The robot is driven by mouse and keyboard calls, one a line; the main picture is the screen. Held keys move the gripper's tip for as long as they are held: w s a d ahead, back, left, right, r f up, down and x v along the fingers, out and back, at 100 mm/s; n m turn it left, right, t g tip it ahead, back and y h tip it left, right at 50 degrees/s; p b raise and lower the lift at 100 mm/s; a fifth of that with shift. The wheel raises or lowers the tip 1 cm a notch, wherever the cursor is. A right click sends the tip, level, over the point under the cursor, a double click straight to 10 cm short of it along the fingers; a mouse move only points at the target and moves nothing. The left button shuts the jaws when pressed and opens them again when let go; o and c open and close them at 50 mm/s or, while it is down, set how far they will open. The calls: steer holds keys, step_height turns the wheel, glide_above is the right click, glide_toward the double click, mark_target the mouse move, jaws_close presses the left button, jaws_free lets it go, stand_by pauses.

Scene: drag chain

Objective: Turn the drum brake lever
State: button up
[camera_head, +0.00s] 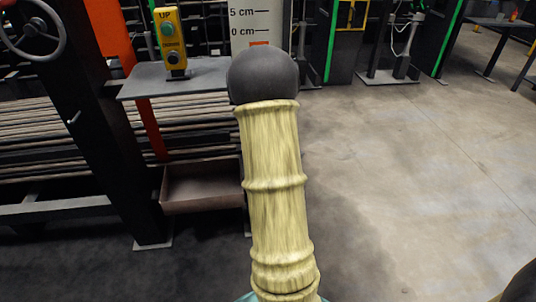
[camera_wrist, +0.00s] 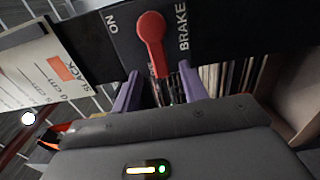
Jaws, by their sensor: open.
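The red brake lever (camera_wrist: 151,35) is mounted on a black panel (camera_wrist: 222,30) in the wrist view, with "ON" to its left and "BRAKE" to its right. Its round hub is at the top and its narrower arm points down toward my gripper. My gripper (camera_wrist: 159,76) is open, with one purple finger on each side of the lever's lower end. The lever's end lies between the fingertips, with a visible gap on both sides. I cannot tell how deep it sits between them. In the head view the lever and my gripper are hidden.
A white slack scale (camera_wrist: 38,72) is left of the panel in the wrist view; its board also shows in the head view (camera_head: 263,18). A yellow button box (camera_head: 170,38) stands on a grey shelf (camera_head: 200,75). A handwheel (camera_head: 34,52) is at far left. Floor on the right is clear.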

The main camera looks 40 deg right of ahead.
steer(key=b+v, duration=1)
steer(key=b, duration=0.6)
steer(key=shift+s+a, duration=0.2)
steer(key=shift+s, duration=0.15)
stand_by(0.4)
